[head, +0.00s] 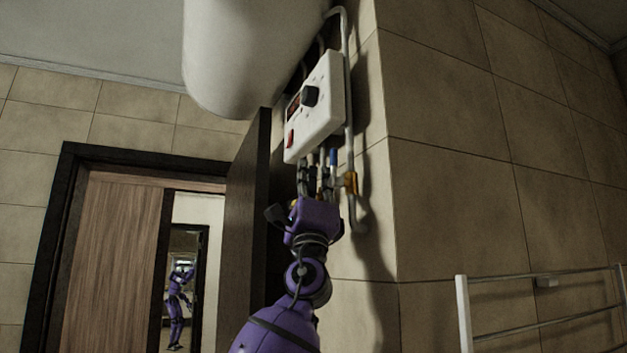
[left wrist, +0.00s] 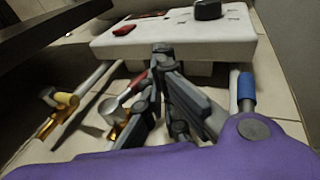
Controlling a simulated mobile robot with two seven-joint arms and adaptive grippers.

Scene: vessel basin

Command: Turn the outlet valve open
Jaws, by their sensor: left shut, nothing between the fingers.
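A white control box (head: 316,108) with a black knob and a red switch hangs under a white tank. Below it are pipes with valves. A blue handle (head: 333,157) shows just under the box, and also at the right in the left wrist view (left wrist: 246,86). A red handle (left wrist: 134,84) is just left of my fingers, partly hidden by them. I cannot tell which valve is the outlet. My left gripper (left wrist: 163,50) is shut and empty, among the pipes between the red and blue handles. My right gripper is out of view.
The white tank (head: 245,60) hangs above. A dark door edge (head: 248,205) stands close left of my arm. A tiled wall corner (head: 388,200) lies to the right, with a white rail (head: 463,310) low down. A pipe with an orange fitting (head: 351,183) runs beside the box.

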